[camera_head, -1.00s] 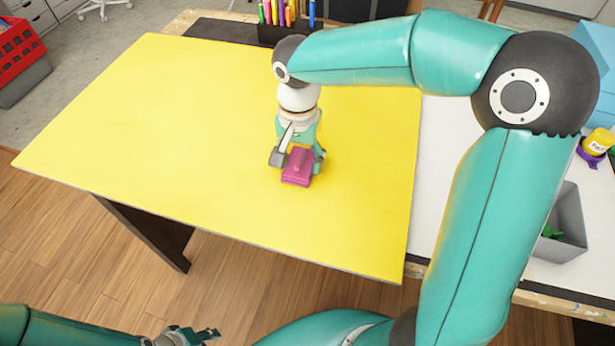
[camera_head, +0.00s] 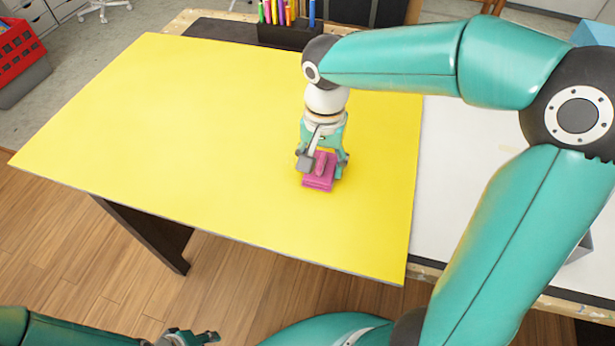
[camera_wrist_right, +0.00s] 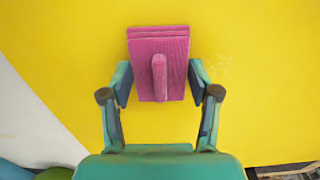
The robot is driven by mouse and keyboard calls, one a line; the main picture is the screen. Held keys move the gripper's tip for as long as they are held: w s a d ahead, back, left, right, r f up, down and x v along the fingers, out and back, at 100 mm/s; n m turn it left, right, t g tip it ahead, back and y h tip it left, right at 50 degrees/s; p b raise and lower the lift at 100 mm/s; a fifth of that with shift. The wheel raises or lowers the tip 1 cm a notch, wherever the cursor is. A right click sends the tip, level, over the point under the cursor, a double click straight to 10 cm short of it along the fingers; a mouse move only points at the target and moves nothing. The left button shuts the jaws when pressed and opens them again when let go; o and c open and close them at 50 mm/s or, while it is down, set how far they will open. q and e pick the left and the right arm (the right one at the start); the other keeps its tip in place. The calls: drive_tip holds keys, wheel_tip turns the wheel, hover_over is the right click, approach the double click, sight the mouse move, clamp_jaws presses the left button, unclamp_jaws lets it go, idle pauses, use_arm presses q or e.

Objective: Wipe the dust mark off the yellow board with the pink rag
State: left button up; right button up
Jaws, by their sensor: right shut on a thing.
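The yellow board (camera_head: 180,140) lies flat across the table. My right gripper (camera_head: 322,168) points down over the right half of the board and is shut on the pink rag (camera_head: 318,184). In the right wrist view the folded rag (camera_wrist_right: 175,48), with its raised ridge, sits between the two fingers. The rag is at or very close to the board; I cannot tell if it presses on it. A faint pale dust mark (camera_wrist_right: 219,68) shows just right of the rag in the wrist view. My left gripper (camera_head: 192,338) is at the bottom edge, off the board, its opening unclear.
A dark holder with several coloured pens (camera_head: 288,32) stands behind the board. A white surface (camera_head: 465,190) lies to the board's right, and a red crate (camera_head: 20,55) is at the far left. The board's left half is clear.

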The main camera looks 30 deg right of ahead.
drive_tip(key=shift+w+a+f+p, duration=0.1)
drive_tip(key=shift+w+a+p, duration=0.35)
drive_tip(key=shift+w+a, duration=1.1)
drive_tip(key=shift+d, duration=0.1)
drive_tip(key=shift+r+p, duration=0.8)
drive_tip(key=shift+r, duration=0.2)
drive_tip(key=shift+w, duration=0.1)
wheel_tip(320, 180, up, 8)
drive_tip(key=p, duration=0.6)
drive_tip(key=shift+r, duration=0.1)
